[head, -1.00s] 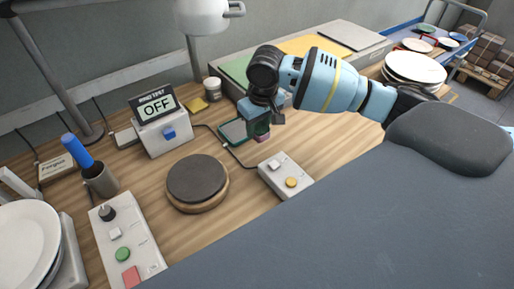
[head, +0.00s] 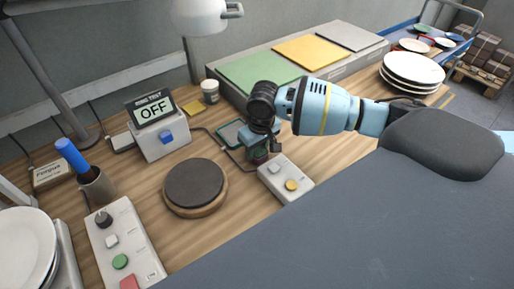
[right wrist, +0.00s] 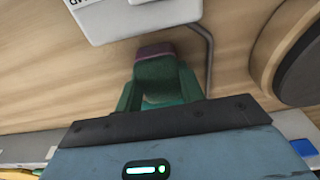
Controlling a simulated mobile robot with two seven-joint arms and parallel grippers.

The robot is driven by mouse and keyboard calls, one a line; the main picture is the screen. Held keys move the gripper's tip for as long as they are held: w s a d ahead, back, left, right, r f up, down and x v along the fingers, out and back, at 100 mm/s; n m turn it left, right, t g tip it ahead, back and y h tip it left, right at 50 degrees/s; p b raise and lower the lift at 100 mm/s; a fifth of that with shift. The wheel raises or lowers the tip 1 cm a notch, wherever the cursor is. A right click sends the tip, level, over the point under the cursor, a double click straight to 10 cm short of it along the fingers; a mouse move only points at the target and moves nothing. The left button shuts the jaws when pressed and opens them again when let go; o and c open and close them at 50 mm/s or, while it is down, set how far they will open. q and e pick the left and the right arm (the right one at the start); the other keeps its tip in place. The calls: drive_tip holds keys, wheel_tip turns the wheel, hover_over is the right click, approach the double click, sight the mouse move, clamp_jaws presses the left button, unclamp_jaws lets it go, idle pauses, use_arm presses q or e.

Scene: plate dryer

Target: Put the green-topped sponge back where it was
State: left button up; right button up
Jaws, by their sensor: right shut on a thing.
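My right gripper (head: 259,151) is shut on the green-topped sponge, low over the workbench beside the white two-button box. The sponge's purple underside (head: 259,159) shows just below the fingers; the gripper hides most of the rest in the head view. In the right wrist view, the sponge (right wrist: 157,68) sits between the fingers of the right gripper (right wrist: 158,88), its purple edge at the far end. I cannot tell whether it touches the bench. A dark green-rimmed tray (head: 229,132) lies just behind and left of the gripper. My left gripper is not in view.
The two-button box (head: 286,180) stands close to the right of the gripper. A round dark-topped disc (head: 195,184) is to the left, with a cable between. Stacked plates (head: 412,70) are at right.

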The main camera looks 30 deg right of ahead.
sight(260, 152)
drive_tip(key=o, duration=0.9)
drive_tip(key=shift+f, duration=0.1)
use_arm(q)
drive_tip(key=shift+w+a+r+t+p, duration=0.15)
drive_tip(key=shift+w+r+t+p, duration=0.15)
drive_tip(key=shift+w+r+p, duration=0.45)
use_arm(e)
drive_tip(key=r, duration=0.4)
drive_tip(key=s+r, duration=0.1)
drive_tip(key=r, duration=0.7)
drive_tip(key=shift+s+r, duration=0.1)
drive_tip(key=shift+s, duration=0.15)
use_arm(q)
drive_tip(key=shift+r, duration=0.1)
